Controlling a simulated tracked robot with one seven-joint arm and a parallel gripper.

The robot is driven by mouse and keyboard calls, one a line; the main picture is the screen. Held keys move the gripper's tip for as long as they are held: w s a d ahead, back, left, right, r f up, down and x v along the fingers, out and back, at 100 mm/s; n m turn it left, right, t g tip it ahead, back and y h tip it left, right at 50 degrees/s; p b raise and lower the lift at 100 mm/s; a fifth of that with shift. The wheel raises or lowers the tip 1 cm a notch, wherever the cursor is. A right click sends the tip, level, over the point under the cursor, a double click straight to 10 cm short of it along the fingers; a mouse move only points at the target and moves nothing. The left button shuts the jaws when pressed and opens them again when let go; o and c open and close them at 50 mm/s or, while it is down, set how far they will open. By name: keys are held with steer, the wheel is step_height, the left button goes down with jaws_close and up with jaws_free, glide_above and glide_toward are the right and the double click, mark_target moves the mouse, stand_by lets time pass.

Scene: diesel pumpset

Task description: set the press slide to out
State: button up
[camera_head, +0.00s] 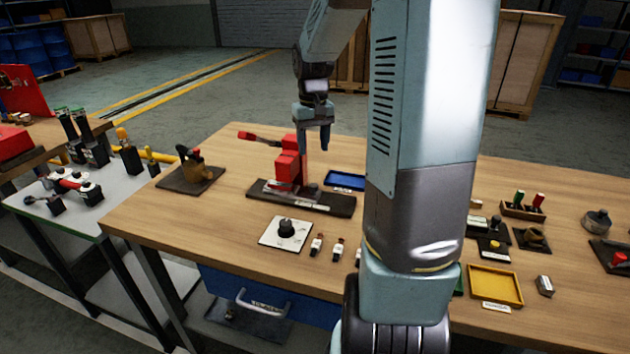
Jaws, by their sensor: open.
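A red press-like device (287,167) stands on a long dark base plate (330,203) in the middle of the wooden table. A red lever (247,136) sticks out from its upper left. The base carries a small label whose text I cannot read, and I cannot tell which part is the slide or how it is set. My gripper (314,143) points down, open and empty, just right of the red upright. One finger overlaps the red upright in the picture; I cannot tell whether they touch.
A blue tray (345,181) lies right of the press. A white plate with a black knob (286,229) is in front. A yellow tray (495,285) is at the right front. My own arm hides the table's middle right.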

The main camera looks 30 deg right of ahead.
mark_target(313, 185)
step_height(313, 185, down, 12)
steer(key=shift+r, duration=0.1)
stand_by(0.4)
steer(key=shift+c, duration=0.2)
jaws_close()
stand_by(0.4)
